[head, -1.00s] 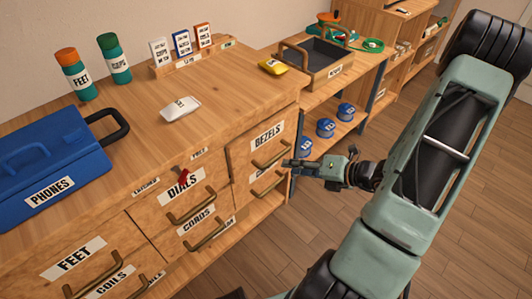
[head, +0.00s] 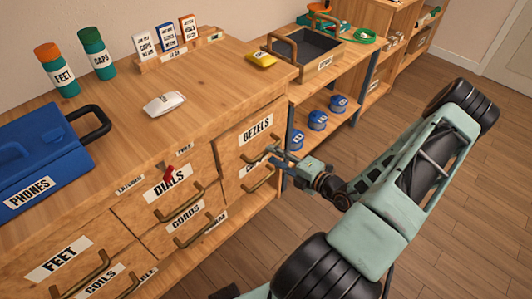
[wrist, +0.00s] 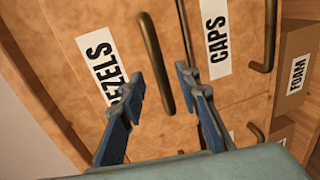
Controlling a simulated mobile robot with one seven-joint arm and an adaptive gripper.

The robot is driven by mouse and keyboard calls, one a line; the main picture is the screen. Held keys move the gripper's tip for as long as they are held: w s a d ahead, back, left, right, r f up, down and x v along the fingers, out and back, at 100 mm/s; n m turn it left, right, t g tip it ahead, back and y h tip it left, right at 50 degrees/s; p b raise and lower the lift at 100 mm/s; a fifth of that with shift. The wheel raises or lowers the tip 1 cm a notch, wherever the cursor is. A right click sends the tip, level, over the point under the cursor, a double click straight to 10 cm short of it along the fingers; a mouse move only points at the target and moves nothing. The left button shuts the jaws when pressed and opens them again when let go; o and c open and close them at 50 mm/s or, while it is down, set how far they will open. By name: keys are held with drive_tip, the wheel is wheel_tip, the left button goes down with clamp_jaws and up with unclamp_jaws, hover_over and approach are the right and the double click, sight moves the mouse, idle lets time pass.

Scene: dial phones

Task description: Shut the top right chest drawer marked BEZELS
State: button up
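The BEZELS drawer (head: 240,143) is at the top right of the wooden chest in the head view. Its front appears to stand out slightly from the chest; the exact gap is hard to tell. It fills the left and middle of the wrist view (wrist: 110,30), with its dark bar handle (wrist: 155,62) upright there. My gripper (head: 277,158) is in front of the drawer's lower right part, near the handle. In the wrist view my gripper (wrist: 163,84) has its two blue fingers apart, one on each side of the handle's lower end, with nothing held. Contact cannot be told.
The CAPS drawer (wrist: 238,45) lies directly below. A FOAM box (wrist: 296,75) shows beyond it. Blue spools (head: 317,120) stand on the shelf of the side table. The DIALS drawer (head: 160,200) is left of BEZELS. Open floor (head: 440,200) lies to the right.

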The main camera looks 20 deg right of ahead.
drive_tip(key=shift+b+x, duration=0.35)
drive_tip(key=shift+x, duration=1.8)
drive_tip(key=shift+c, duration=0.4)
clamp_jaws()
